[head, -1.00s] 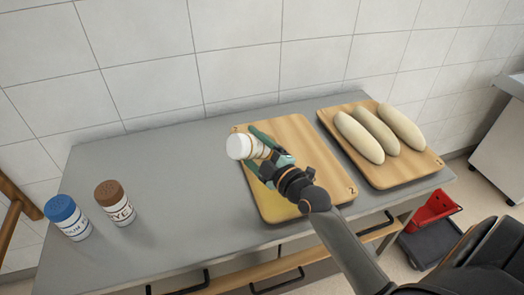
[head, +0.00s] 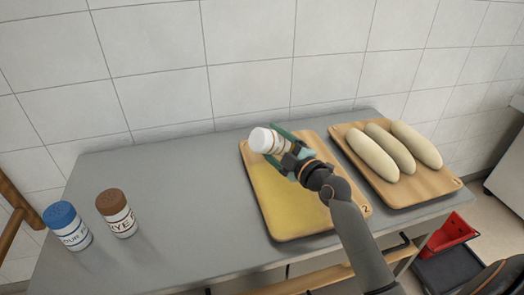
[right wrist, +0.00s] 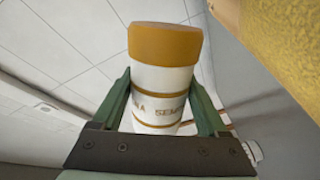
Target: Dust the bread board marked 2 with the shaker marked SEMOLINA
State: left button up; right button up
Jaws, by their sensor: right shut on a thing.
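The bread board marked 2 (head: 297,232) lies on the grey table, with a yellow layer of semolina (head: 275,200) over much of its left and middle part. My right gripper (head: 284,146) is shut around the white SEMOLINA shaker (head: 264,140) above the back of this board. The shaker is tilted well over, its plain white end showing at the left in the head view. In the right wrist view the shaker (right wrist: 165,80) shows an ochre cap and a partly readable label between the fingers. My left gripper is not in view.
A blue-capped shaker (head: 67,226) and a brown-capped shaker marked RYE (head: 117,213) stand at the table's left. A second board (head: 415,196) with three pale loaves (head: 391,149) lies to the right. The table (head: 180,200) between is clear. A tiled wall stands behind.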

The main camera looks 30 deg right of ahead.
jog(key=shift+s+d, duration=0.1)
jog(key=shift+d, duration=0.35)
jog(key=s+d+b, duration=0.1)
jog(key=s+b, duration=0.1)
jog(key=s, duration=1.4)
pick_arm(q)
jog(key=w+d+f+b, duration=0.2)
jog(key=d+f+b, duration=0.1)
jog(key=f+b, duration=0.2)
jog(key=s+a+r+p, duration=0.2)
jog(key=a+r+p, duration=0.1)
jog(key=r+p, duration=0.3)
jog(key=shift+p, duration=1.2)
pick_arm(e)
jog(key=w+d+r+n, duration=0.1)
jog(key=d+n, duration=0.5)
jog(key=n, duration=0.6)
jog(key=w+d+r+n, duration=0.1)
jog(key=d+r+n, duration=0.2)
jog(key=d+n, duration=0.4)
jog(key=n, duration=0.5)
jog(key=shift+d+r, duration=0.2)
jog(key=shift+r, duration=0.1)
